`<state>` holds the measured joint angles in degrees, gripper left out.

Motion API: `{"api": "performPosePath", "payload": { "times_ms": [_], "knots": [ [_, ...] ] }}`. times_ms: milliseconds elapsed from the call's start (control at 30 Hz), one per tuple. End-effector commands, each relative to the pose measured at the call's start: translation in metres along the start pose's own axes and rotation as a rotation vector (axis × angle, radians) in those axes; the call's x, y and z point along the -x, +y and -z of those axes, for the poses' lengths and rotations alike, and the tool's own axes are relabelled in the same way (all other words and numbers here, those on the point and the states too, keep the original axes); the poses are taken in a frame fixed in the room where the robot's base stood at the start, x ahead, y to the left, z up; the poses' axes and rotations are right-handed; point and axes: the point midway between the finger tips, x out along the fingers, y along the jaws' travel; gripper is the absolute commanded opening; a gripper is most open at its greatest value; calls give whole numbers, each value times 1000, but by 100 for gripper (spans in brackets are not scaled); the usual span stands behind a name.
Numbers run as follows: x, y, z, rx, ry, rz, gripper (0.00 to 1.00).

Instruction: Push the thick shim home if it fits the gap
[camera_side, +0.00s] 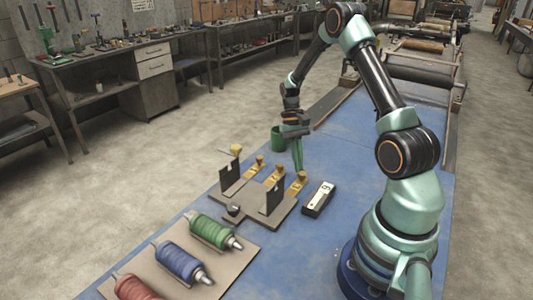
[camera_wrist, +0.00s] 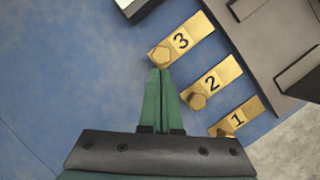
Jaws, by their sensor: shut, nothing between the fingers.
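Three brass shims lie in a row on the blue bench, marked 3 (camera_wrist: 182,40), 2 (camera_wrist: 212,82) and 1 (camera_wrist: 238,118) in the wrist view. Each has a round knob at its near end. In the side view they are shim 3 (camera_side: 298,183), shim 2 (camera_side: 276,176) and shim 1 (camera_side: 255,166). I cannot tell which is thick. My gripper (camera_wrist: 161,73) is shut and empty, its tips right by the knob of shim 3; contact is unclear. It points down in the side view (camera_side: 299,168). A grey-brown fixture (camera_side: 250,204) with two dark upright plates stands beside the shims.
A dark box with a numbered white face (camera_side: 319,197) lies right of the fixture. A green cup (camera_side: 278,138) stands behind my gripper. A board with green (camera_side: 214,231), blue (camera_side: 182,262) and red spools lies in front. The blue bench beyond the box is clear.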

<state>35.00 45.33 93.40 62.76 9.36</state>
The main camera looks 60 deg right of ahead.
Motion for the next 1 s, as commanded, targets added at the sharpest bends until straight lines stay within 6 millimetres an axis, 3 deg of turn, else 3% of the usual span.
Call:
{"api": "performPosePath", "payload": {
  "times_ms": [200, 567, 867, 1000],
  "knots": [
    [-4, -17, -16, 3, 6, -19, 0],
    [-5, -17, -15, 0, 7, -19, 0],
    [4, -17, 9, -1, 6, -13, 0],
    [17, -16, 24, -1, 10, -9, 0]
  ]
}}
